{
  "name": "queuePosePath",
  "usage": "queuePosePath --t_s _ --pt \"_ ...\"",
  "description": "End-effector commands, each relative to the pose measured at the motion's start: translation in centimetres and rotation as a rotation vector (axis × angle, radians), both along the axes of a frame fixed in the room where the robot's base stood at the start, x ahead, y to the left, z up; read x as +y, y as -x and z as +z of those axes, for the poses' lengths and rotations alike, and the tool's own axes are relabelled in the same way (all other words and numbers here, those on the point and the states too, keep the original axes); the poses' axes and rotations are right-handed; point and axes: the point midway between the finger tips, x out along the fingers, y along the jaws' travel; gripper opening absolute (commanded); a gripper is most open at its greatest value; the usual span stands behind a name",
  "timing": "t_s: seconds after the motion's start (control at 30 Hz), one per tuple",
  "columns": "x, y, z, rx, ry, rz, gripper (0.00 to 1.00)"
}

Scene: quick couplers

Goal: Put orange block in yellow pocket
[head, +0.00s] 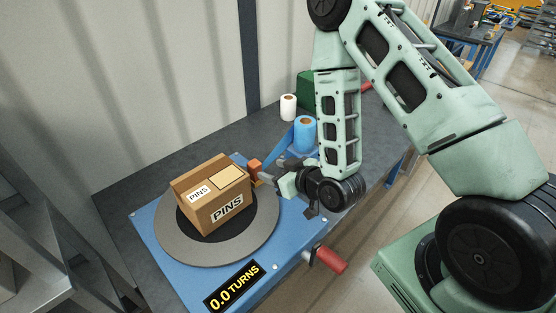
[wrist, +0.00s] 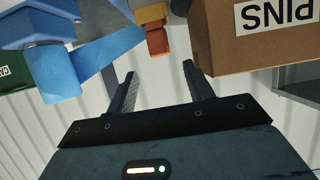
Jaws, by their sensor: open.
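A small orange block (head: 255,166) stands at the back right edge of the blue turntable base, beside the cardboard box. It also shows in the wrist view (wrist: 158,42), just beyond my fingertips and between their lines. My gripper (head: 268,174) is close to the block on its right side in the head view. In the wrist view my gripper (wrist: 160,76) has its two fingers apart with nothing between them. The block looks apart from both fingers.
A cardboard box (head: 212,203) marked PINS sits on the round grey turntable (head: 173,243), close to my gripper. A 0.0 TURNS display (head: 233,288) and a red-handled crank (head: 330,260) are at the front. Blue (head: 305,134) and white (head: 288,107) rolls stand behind.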

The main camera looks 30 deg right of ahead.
Motion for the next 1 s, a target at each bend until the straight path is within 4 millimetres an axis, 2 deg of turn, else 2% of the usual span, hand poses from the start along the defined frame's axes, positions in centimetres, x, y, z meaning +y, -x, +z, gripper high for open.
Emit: queuePosePath --t_s 0.03,0.43,0.87,1.0 --pt "-0.07 0.26 0.52 0.002 0.0 0.0 0.52" --pt "-0.27 0.89 0.35 -0.001 0.001 -0.001 0.52" --pt "-0.26 0.87 0.34 0.0 0.001 -0.001 0.52" --pt "-0.65 0.06 1.17 0.049 0.033 0.003 0.52"
